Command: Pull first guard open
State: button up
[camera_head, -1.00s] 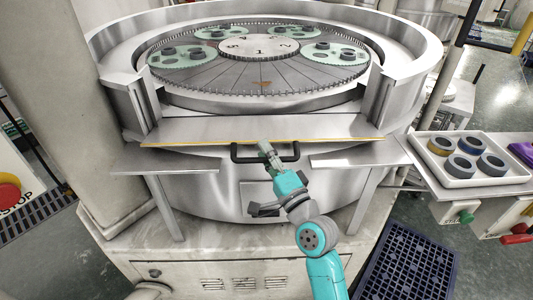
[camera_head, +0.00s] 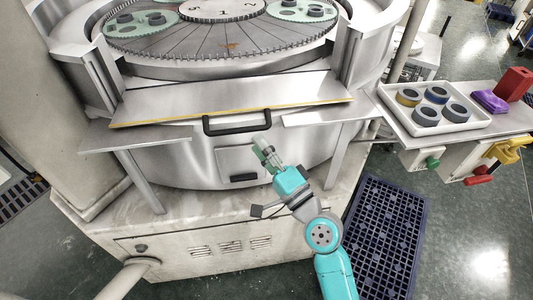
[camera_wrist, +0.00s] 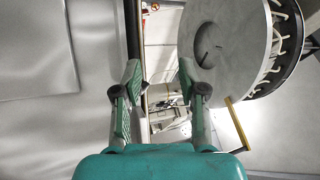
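The guard (camera_head: 230,97) is a flat grey metal panel with a yellow front edge. It lies folded outward across the gap in the round machine's wall, sloping slightly toward me.
The toothed lapping plate (camera_head: 215,45) lies behind the guard. Fixed side ledges (camera_head: 135,134) flank it below. A white tray (camera_head: 445,124) with several dark rings stands on the right bench, near a purple item (camera_head: 490,101) and a red block (camera_head: 514,83). A blue grate (camera_head: 388,235) lies on the floor.

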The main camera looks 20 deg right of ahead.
jog(key=shift+v, duration=0.95)
jog(key=shift+w+f, duration=0.1)
jog(key=shift+w, duration=0.05)
jog(key=c, duration=0.6)
jog(key=w+f+m+h, duration=0.1)
jog(key=f+m+h, duration=0.1)
jog(key=m, duration=0.2)
jog(key=w+f+m+h, duration=0.1)
jog(key=f+m+h, duration=0.1)
jog(key=m, duration=0.3)
jog(key=w+f+m+t+h, duration=0.1)
jog(key=f+m+h, duration=0.1)
jog(key=f+m, duration=0.1)
jog(key=shift+a+f+m, duration=0.3)
jog(key=shift+m, duration=0.4)
grip_shut()
jog(key=s+a+f+m+t+h, duration=0.25)
jog(key=a+f+m+h, duration=0.2)
jog(key=m, duration=0.65)
jog(key=shift+m, duration=0.4)
jog(key=shift+s+d+r+x, duration=0.1)
jog(key=shift+s+r+x, duration=0.2)
jog(key=shift+x, duration=1.65)
jog(key=shift+s+d+r+x, duration=0.1)
jog(key=shift+s+r+x, duration=0.15)
jog(key=shift+x, duration=1.75)
jog(key=shift+s+d+r+x, duration=0.15)
jog(key=shift+r+x, duration=0.25)
jog(key=shift+x, duration=1.55)
